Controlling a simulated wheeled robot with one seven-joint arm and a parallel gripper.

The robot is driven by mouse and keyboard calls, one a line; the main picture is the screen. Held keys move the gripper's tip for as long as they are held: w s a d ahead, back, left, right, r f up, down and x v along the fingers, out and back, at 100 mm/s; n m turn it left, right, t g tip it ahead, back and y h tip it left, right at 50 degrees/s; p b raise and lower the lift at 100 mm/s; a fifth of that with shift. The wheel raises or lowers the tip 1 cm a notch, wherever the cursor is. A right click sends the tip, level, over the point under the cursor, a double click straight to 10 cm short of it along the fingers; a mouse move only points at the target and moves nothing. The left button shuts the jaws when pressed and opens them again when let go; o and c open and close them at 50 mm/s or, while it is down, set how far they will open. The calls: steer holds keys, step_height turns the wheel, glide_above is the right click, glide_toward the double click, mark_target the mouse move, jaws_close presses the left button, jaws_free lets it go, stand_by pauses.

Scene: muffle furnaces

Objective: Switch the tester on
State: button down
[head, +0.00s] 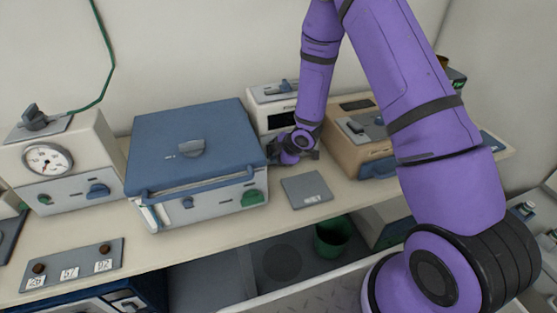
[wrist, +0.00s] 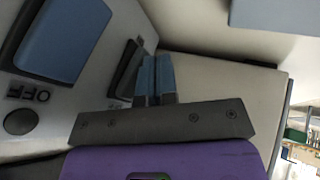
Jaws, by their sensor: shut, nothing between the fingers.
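No device is legibly named as the tester, so I cannot tell which one it is. In the wrist view a pale panel carries a blue raised part (wrist: 62,38), an OFF label (wrist: 28,94), a dark round part (wrist: 20,122) and a dark switch-like part (wrist: 127,70). My gripper (wrist: 158,75) is shut and empty, its blue fingertips close beside that dark part; contact is unclear. In the head view my gripper (head: 290,150) is in front of a small white box with a dark display (head: 263,100), right of the blue-lidded furnace (head: 190,145). My wrist hides part of the box.
A tan box (head: 355,150) with a switch on top stands right of my gripper. A grey plate (head: 307,190) lies in front. A gauge unit (head: 60,155) is at left, with a labelled plate (head: 75,268) before it. A green bin (head: 332,237) is below the bench.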

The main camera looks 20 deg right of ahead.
steer(key=shift+w+f, duration=0.15)
steer(key=shift+w, duration=0.2)
stand_by(0.3)
steer(key=shift+r, duration=0.9)
